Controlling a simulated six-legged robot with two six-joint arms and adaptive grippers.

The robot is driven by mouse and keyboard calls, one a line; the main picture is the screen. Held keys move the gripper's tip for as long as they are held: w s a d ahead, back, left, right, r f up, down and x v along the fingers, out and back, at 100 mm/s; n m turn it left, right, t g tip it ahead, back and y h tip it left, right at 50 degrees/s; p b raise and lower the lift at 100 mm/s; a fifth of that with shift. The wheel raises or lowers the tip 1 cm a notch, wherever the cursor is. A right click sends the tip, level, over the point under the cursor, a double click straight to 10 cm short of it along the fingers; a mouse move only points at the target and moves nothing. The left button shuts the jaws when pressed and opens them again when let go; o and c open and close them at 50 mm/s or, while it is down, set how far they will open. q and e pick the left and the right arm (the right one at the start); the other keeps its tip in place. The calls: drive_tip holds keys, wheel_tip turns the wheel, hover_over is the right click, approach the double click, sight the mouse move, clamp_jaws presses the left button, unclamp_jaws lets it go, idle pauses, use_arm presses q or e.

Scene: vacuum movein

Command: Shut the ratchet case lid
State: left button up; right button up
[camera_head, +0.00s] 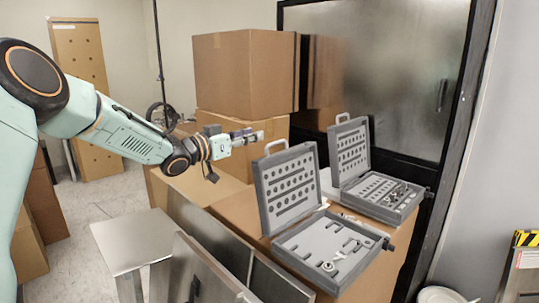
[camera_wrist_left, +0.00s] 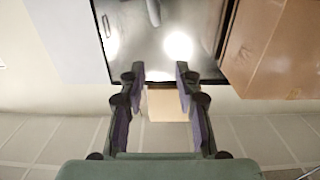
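Two grey tool cases stand open on a cardboard box. The nearer case (camera_head: 340,257) has its lid (camera_head: 289,188) raised roughly upright, with a handle on its top edge. Its tray is mostly empty, with a few small parts. The farther case (camera_head: 385,190) also has its lid (camera_head: 350,150) up, and its tray holds several metal pieces. I cannot tell which is the ratchet case. My left gripper (camera_head: 252,138) is in the air, above and left of the nearer lid and apart from it. In the left wrist view, its fingers (camera_wrist_left: 160,78) are apart with nothing between them. My right gripper is not in view.
Large cardboard boxes (camera_head: 245,72) are stacked behind my left gripper. A dark-framed glossy panel (camera_head: 410,70) stands behind the cases. A grey metal table (camera_head: 135,238) and metal panels (camera_head: 220,240) stand at front left. A striped sign (camera_head: 526,240) is at the right edge.

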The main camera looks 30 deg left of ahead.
sight(270, 145)
use_arm(q)
drive_tip(key=w+f+b, duration=0.1)
drive_tip(key=w+d+f+b, duration=0.1)
drive_tip(key=w+f, duration=0.1)
drive_tip(key=w+d+f+b, duration=0.1)
drive_tip(key=shift+w+d+f, duration=0.15)
drive_tip(key=shift+w+f, duration=0.05)
drive_tip(key=shift+w, duration=0.05)
drive_tip(key=shift+w+d+r, duration=0.1)
drive_tip(key=shift+w, duration=0.8)
drive_tip(key=shift+w+d, duration=0.15)
drive_tip(key=shift+w, duration=0.35)
drive_tip(key=shift+s+d, duration=0.15)
drive_tip(key=shift+s, duration=0.1)
drive_tip(key=shift+c, duration=1.1)
clamp_jaws()
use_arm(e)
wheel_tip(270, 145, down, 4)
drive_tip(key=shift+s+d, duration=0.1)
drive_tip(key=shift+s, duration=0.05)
